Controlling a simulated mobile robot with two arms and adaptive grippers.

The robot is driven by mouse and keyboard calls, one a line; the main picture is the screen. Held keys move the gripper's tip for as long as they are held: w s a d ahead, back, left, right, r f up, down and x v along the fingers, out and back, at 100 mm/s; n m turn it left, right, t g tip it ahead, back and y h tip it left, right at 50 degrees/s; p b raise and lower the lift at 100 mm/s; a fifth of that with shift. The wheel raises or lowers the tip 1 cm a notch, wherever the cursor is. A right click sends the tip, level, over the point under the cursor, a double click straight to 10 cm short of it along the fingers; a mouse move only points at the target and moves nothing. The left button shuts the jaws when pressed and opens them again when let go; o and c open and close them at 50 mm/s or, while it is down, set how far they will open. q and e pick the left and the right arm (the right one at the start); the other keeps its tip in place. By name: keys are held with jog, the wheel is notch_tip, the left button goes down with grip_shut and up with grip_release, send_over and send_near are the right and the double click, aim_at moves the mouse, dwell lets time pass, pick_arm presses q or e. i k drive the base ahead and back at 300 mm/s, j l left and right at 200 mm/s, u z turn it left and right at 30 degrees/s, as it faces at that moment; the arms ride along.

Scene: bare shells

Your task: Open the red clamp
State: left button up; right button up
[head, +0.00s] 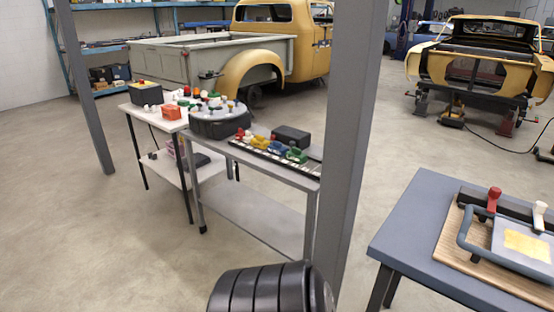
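A red clamp handle (494,198) stands upright on the blue-grey table (415,230) at the right. It is beside a dark block, at the back of a wooden board (475,246). A white clamp handle (539,213) stands to its right. A grey-blue frame with a bar handle (474,242) lies on the board, around a pale plate with a yellow sheet (527,243). The clamp's lower part is small and partly hidden, so I cannot tell whether it is open or closed. Neither of my grippers is in view.
A grey post (345,130) stands left of the blue-grey table. Behind it, a grey bench (265,165) carries a round turntable (220,122) and a row of coloured clamps (271,147). A black ribbed cylinder (268,290) is at the bottom. Open floor lies at the left.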

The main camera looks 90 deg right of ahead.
aim_at(494, 193)
jog(key=z, duration=1.55)
jog(key=j+z, duration=0.1)
jog(key=z, duration=0.95)
jog(key=k+z, duration=0.1)
jog(key=z, duration=1.45)
jog(key=i+j+u, duration=0.1)
jog(key=i+u, duration=0.2)
jog(key=i, duration=0.35)
